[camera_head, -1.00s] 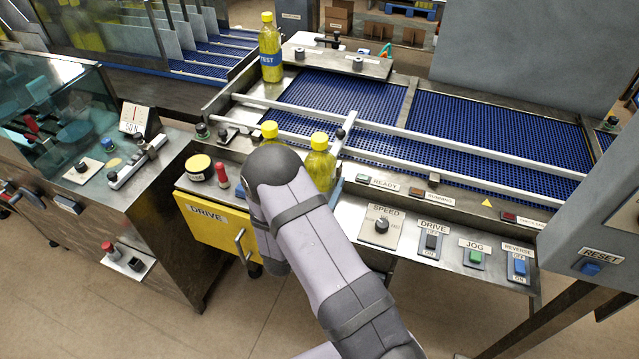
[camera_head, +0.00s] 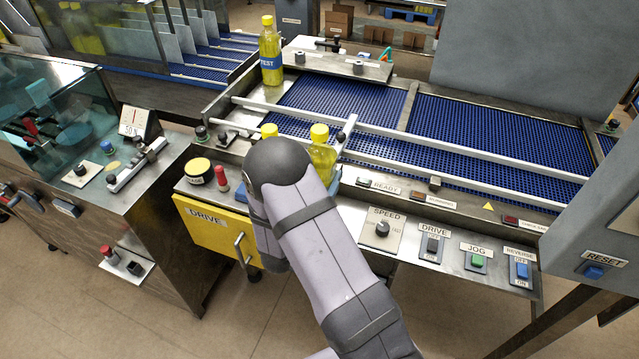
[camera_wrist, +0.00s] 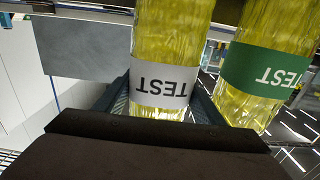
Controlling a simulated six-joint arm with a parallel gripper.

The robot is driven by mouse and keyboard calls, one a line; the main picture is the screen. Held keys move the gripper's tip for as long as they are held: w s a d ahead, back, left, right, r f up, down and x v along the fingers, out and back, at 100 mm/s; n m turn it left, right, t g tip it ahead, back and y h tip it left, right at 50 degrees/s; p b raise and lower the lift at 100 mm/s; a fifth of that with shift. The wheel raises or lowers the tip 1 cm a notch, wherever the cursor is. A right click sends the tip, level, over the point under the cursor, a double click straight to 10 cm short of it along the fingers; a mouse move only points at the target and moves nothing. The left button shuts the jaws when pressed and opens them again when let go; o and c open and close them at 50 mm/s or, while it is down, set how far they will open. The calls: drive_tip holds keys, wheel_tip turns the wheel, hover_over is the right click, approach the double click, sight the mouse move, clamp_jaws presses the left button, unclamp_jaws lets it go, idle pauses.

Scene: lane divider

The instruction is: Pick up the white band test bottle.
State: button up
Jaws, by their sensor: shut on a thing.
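The white band test bottle (camera_wrist: 172,60) fills the middle of the wrist view, its TEST lettering upside down there. My gripper (camera_wrist: 160,108) is shut on it, with a finger on each side. In the head view it is the yellow-capped bottle (camera_head: 321,150) just right of my wrist; my arm hides its band and lower part. The green band test bottle (camera_wrist: 262,75) stands close on the right in the wrist view. In the head view the yellow cap (camera_head: 269,131) left of it shows above my wrist. A blue band test bottle (camera_head: 270,55) stands at the back left.
A conveyor with blue mesh belt (camera_head: 470,125) and white guide rails (camera_head: 400,145) lies beyond the bottles. A control panel with SPEED knob (camera_head: 382,229) and switches is at the right front. A red knob (camera_head: 221,175) and yellow button (camera_head: 198,168) are to the left.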

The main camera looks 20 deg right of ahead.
wheel_tip(320, 180, up, 7)
drive_tip(key=b, duration=0.1)
idle(0.4)
drive_tip(key=shift+r, duration=0.1)
